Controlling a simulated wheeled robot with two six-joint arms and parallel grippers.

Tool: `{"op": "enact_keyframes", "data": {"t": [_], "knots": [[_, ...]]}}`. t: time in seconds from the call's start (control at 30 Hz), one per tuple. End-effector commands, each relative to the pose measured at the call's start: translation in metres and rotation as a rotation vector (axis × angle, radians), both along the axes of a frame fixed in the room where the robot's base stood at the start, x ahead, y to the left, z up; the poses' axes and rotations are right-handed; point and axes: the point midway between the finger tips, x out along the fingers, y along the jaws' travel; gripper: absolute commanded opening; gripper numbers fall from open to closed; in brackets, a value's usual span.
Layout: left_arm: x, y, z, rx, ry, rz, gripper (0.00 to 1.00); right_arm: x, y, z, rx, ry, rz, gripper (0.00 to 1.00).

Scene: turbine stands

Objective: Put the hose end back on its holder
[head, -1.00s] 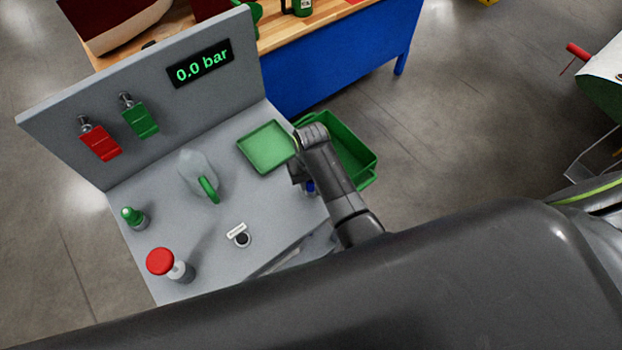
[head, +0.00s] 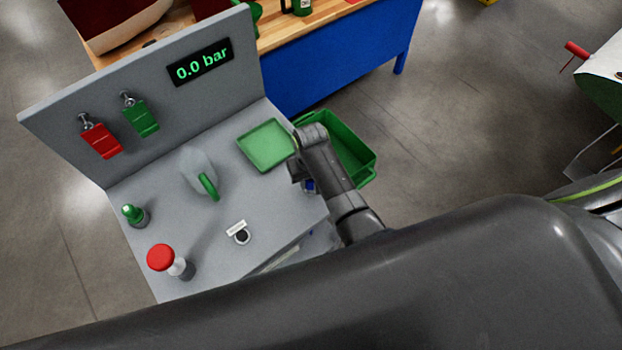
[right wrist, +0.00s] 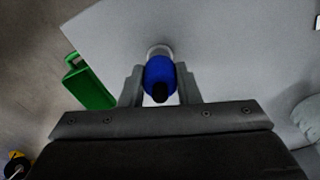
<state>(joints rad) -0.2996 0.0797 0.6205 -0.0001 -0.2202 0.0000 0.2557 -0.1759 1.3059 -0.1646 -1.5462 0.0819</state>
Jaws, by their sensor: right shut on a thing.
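The blue hose end (right wrist: 159,72) with a dark tip sits between the fingers of my right gripper (right wrist: 160,88) in the right wrist view. The fingers are shut on it. A pale round piece (right wrist: 160,50) shows right behind the blue part, against the grey stand; I cannot tell whether it is the holder or part of the hose end. In the head view a little blue (head: 309,186) shows beside my right gripper (head: 300,180), at the right edge of the stand. The hose and most of the fingers are hidden there. My left gripper is not in view.
The grey stand (head: 215,240) carries a green tray (head: 266,146), a jug (head: 197,165), a green-topped item (head: 133,216), a red knob (head: 160,258) and a labelled dark port (head: 242,237). A green bin (head: 352,160) is at its right. A panel display (head: 201,66) reads 0.0 bar.

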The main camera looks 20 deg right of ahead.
Motion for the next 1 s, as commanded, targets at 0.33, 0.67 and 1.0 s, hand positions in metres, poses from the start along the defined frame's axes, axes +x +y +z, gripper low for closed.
{"op": "enact_keyframes", "data": {"t": [0.33,0.67,1.0], "knots": [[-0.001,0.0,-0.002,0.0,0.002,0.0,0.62,-0.007,0.0,-0.009,0.001,0.02,0.0,0.5],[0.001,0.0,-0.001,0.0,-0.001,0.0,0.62,-0.005,0.0,-0.006,0.001,0.015,0.0,0.62],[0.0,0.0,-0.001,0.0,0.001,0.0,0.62,-0.004,0.0,0.001,0.001,0.01,0.0,0.62]]}}
